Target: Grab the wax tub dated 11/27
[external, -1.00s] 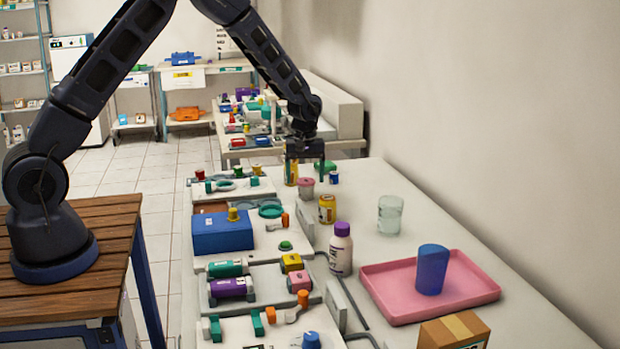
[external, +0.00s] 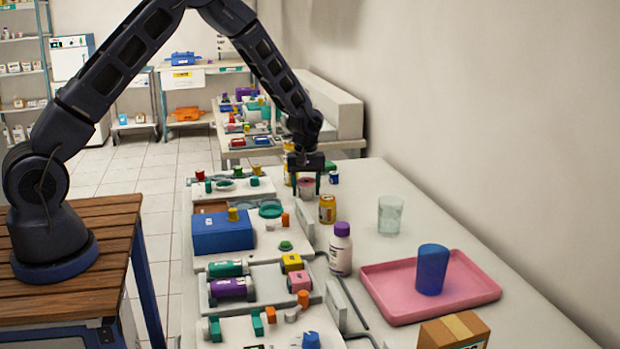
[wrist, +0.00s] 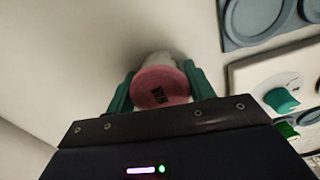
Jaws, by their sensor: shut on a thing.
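A small tub with a pink lid (wrist: 160,88) and a pale body sits between the two green fingers of my gripper (wrist: 161,92) in the wrist view. The fingers are shut on its sides. Dark print shows on the lid, but I cannot read a date. In the external view, my gripper (external: 306,180) points down over the pink tub (external: 306,190) at the far part of the counter. The gripper hides part of the tub. I cannot tell if the tub still touches the counter.
A yellow jar (external: 327,209) stands just in front of the tub, with a purple-capped bottle (external: 341,250) nearer. A clear glass (external: 391,214) and a pink tray (external: 385,305) holding a blue cup (external: 432,270) are to the right. White panels with small items line the left.

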